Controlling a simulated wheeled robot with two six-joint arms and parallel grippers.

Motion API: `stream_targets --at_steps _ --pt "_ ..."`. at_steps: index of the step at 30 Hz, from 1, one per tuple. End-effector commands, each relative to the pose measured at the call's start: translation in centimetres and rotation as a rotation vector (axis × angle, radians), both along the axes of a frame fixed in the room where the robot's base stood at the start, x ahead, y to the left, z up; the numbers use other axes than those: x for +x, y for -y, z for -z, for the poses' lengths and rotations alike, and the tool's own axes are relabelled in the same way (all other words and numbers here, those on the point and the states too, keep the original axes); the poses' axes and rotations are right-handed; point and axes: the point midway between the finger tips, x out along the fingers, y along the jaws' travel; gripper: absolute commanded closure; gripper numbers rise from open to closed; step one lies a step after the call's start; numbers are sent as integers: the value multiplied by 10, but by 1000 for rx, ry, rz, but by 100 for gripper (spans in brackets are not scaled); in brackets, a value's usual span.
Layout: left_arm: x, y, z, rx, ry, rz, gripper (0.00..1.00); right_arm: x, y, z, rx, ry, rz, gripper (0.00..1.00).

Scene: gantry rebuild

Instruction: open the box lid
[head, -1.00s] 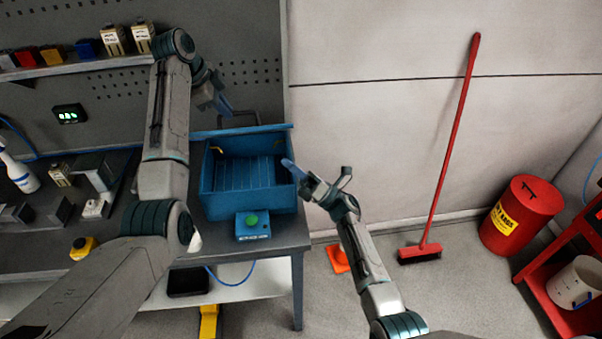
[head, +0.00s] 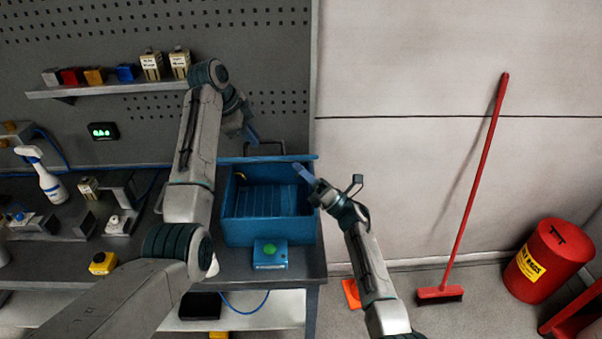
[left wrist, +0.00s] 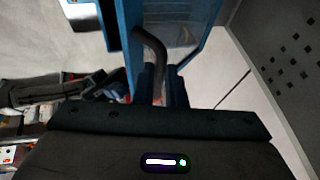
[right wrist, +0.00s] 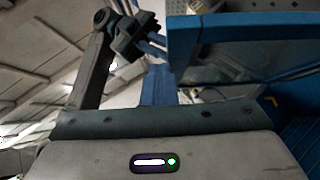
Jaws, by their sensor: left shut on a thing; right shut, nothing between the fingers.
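The blue box (head: 240,231) stands on the workbench with its inside in view. Its lid (head: 300,157) stands raised at the back, seen nearly edge-on. My left gripper (head: 251,133) is shut on the dark lid handle (head: 280,146) behind the lid. The left wrist view shows the curved handle (left wrist: 152,48) running down between the fingers. My right gripper (head: 300,171) is shut and empty by the box's back right corner, close to the lid. In the right wrist view its blue fingers (right wrist: 160,85) overlap the blue lid (right wrist: 245,28); contact is unclear.
A blue unit with a green button (head: 270,254) sits before the box on the workbench (head: 300,262). A shelf (head: 120,88) with small blocks and boxes hangs at the back left. A red broom (head: 470,190) leans on the wall, and a red bin (head: 547,262) stands at right.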

Motion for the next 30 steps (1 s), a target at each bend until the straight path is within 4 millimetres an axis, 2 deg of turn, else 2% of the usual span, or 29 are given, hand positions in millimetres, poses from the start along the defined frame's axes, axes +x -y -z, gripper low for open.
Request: stream_targets --at_steps 2,9,10,12,13,23,26,30 --pt "-1 0 7 3 -13 -1 100 5 0 -10 3 6 1 100" --pt "-3 0 9 3 -22 2 100 8 1 -14 4 6 6 100" --pt "-3 0 9 3 -22 2 84 8 1 -14 4 8 6 100" --pt "-3 0 8 3 -21 3 70 8 1 -14 4 8 5 100" --pt "-3 1 8 3 -20 3 67 8 1 -14 4 8 5 100" --pt "-3 0 6 2 -17 3 67 7 1 -13 3 6 5 100" --pt "-3 0 -4 2 -15 3 67 7 1 -12 3 5 5 100" --pt "-4 0 -30 2 -8 4 67 7 1 -11 1 3 5 100"
